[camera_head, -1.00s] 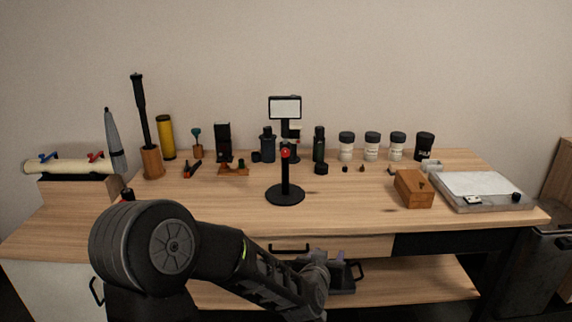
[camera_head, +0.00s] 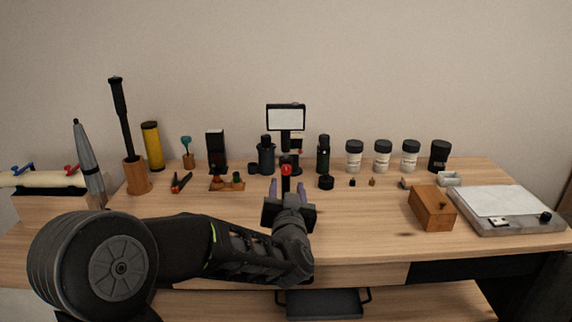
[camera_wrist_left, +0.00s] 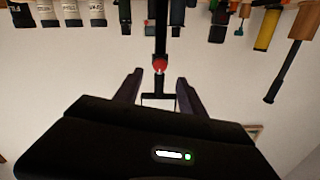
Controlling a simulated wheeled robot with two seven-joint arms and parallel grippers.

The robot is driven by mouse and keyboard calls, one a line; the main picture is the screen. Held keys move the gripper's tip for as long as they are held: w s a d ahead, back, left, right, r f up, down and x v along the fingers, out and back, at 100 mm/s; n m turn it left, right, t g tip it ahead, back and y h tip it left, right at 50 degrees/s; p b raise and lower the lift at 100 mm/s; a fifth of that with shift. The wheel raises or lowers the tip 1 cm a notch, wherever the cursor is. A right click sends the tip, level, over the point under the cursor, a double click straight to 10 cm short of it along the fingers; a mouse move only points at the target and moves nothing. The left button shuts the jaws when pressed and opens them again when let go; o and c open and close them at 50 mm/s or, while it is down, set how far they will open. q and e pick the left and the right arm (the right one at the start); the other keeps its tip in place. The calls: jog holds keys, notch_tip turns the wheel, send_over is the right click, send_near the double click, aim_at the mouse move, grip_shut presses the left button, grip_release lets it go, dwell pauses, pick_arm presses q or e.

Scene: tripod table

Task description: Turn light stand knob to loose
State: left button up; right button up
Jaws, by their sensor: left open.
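The light stand (camera_head: 286,143) is a black upright post with a white rectangular panel at its top. Its red knob (camera_head: 286,170) sits partway up the post and faces me. My left gripper (camera_head: 287,188) is open in front of the post, its fingertips a little below the knob in the head view. In the wrist view, which is upside down, the red knob (camera_wrist_left: 159,66) appears between and slightly beyond the two finger tips (camera_wrist_left: 158,77). No contact shows. My gripper hides the stand's round base. My right gripper is out of view.
Several bottles and jars stand along the table's back, including a white jar (camera_head: 354,156). A wooden box (camera_head: 432,208) and a tray (camera_head: 495,222) are at the right. A wooden holder (camera_head: 137,176) with a black rod is at the left.

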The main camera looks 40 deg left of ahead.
aim_at(286, 171)
pick_arm(q)
jog(key=shift+x, duration=3.9)
grip_shut()
